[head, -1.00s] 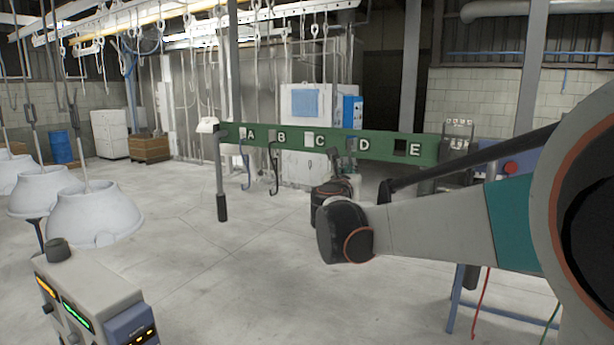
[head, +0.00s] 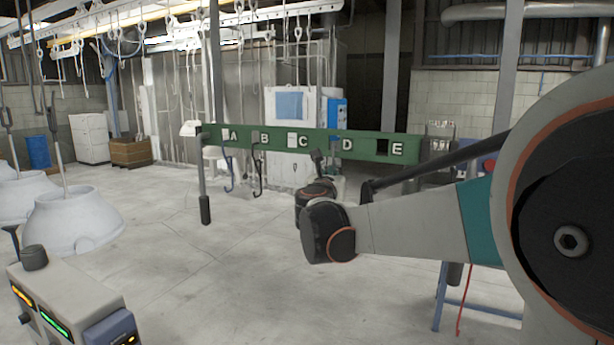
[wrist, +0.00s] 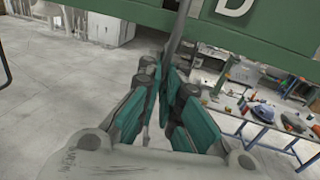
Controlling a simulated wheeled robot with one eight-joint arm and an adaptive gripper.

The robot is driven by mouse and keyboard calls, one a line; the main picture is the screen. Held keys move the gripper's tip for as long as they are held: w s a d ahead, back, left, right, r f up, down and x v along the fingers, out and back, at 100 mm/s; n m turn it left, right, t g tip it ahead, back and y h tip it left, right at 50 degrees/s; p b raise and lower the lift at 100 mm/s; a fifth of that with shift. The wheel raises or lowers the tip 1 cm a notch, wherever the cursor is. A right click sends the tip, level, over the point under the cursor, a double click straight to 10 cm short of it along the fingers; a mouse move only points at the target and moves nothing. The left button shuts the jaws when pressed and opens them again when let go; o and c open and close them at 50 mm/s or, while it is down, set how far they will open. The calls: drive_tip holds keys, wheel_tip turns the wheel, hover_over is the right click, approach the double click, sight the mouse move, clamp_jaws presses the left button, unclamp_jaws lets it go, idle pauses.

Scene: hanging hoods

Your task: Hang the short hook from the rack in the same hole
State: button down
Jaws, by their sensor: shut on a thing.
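The green rack (head: 365,146) is a long bar lettered A to E with a square opening by each letter. A blue hook (head: 227,170) hangs at A and a dark hook (head: 257,175) at B. No hook shows hanging at C or E. In the wrist view my gripper (wrist: 170,75) is shut on a thin dark-grey rod, seemingly the short hook (wrist: 182,32). The rod stands upright in front of the rack bar (wrist: 215,30), left of the letter D. Its upper end is out of view, and I cannot tell whether it touches the rack.
White bell-shaped hoods (head: 72,220) stand at the left. A control box (head: 70,300) is at the lower left. A table with small coloured items (wrist: 255,110) is beyond the rack at right. The floor before the rack is mostly clear.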

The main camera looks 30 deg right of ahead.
drive_tip(key=shift+f+b, duration=0.8)
drive_tip(key=shift+f, duration=0.2)
drive_tip(key=c, duration=1.7)
unclamp_jaws()
